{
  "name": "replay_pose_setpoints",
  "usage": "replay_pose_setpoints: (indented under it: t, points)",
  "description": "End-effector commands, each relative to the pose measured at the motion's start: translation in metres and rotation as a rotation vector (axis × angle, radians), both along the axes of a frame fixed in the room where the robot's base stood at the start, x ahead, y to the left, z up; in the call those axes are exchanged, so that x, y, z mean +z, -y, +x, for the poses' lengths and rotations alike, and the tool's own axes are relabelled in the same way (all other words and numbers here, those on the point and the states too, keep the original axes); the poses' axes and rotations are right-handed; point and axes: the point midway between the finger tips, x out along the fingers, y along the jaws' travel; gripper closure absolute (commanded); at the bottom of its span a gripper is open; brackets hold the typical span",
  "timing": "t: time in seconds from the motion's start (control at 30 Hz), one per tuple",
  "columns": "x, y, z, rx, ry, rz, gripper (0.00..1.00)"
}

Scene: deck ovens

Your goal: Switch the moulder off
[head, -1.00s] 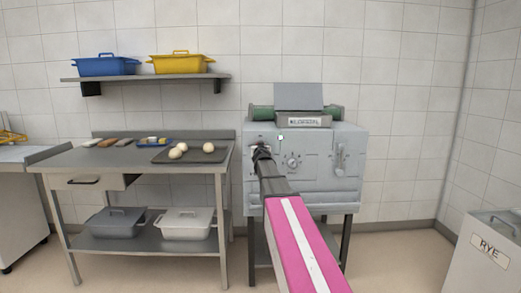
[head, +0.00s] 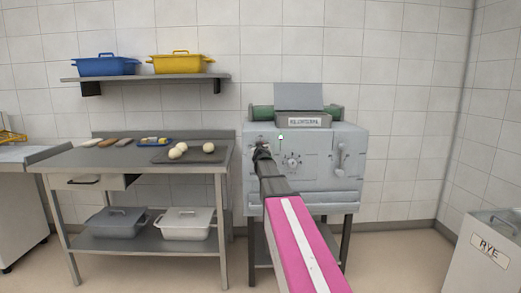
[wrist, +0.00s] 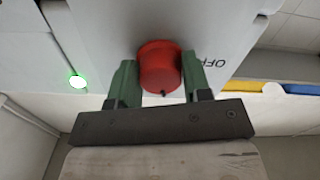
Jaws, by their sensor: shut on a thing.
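The moulder (head: 325,185) is a grey machine on legs, right of the work table in the head view. My gripper (head: 262,148) reaches the upper left of its front. In the wrist view, my gripper's green fingers (wrist: 158,72) are shut on a red knob (wrist: 158,66), one finger on either side. The letters "OFF" (wrist: 214,60) are on the panel beside the knob. A small lamp (wrist: 77,82) glows green; it also shows in the head view (head: 281,137). My gripper hides the knob in the head view.
The moulder's front also has a round dial (head: 292,162) and a lever (head: 340,158). The work table (head: 100,158) at left bears a dark tray (head: 162,159) with dough balls. A bin marked RYE (head: 487,248) stands at lower right.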

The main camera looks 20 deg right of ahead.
Motion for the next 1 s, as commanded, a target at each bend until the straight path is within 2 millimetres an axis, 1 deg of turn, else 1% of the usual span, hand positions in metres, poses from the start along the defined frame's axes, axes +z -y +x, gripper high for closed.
replay_pose_setpoints:
  t: [1.0]
  points:
    - [0.0012,0.0013,-0.0004,0.000,-0.224,-0.930,0.79]
